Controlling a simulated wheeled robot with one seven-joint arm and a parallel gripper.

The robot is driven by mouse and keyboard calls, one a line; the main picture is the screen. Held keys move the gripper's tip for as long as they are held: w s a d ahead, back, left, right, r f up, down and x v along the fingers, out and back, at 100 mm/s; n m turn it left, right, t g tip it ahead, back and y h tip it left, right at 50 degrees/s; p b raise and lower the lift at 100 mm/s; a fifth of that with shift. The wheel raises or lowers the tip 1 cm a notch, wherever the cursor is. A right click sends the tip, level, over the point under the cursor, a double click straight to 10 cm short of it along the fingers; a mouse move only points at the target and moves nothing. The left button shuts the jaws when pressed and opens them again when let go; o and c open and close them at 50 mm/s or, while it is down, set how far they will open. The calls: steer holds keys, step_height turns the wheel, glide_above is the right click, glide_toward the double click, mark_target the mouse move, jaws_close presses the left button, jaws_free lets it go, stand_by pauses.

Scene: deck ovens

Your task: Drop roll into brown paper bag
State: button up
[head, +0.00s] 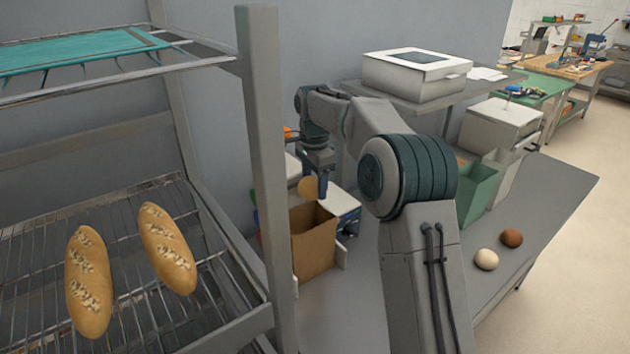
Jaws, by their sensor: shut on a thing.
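My gripper (316,187) is in the middle of the head view, pointing down, shut on a round golden-brown roll (307,188). The brown paper bag (315,245) stands open on the grey table, just below my gripper. The roll is held above the bag's opening, near its back edge as seen here; the exact depth is hard to tell. The inside bottom of the bag is hidden. A pale roll (486,259) and a darker brown roll (512,238) lie on the table to the right of my arm.
A rack (262,150) with two loaves (88,280) stands at the left, its post close to the bag. A green box (480,190) and a white box (415,74) on a shelf are behind my arm. The table's (545,215) right part is mostly clear.

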mark_target(315, 192)
steer(key=shift+d+f+b, duration=0.1)
steer(key=shift+f+b, duration=0.8)
steer(key=shift+f, duration=0.6)
steer(key=shift+r, duration=0.1)
steer(key=o, duration=1)
steer(key=shift+r, duration=0.1)
step_height(315, 192, up, 13)
steer(key=shift+r+p, duration=0.15)
steer(key=shift+p, duration=0.4)
steer(key=shift+r, duration=0.15)
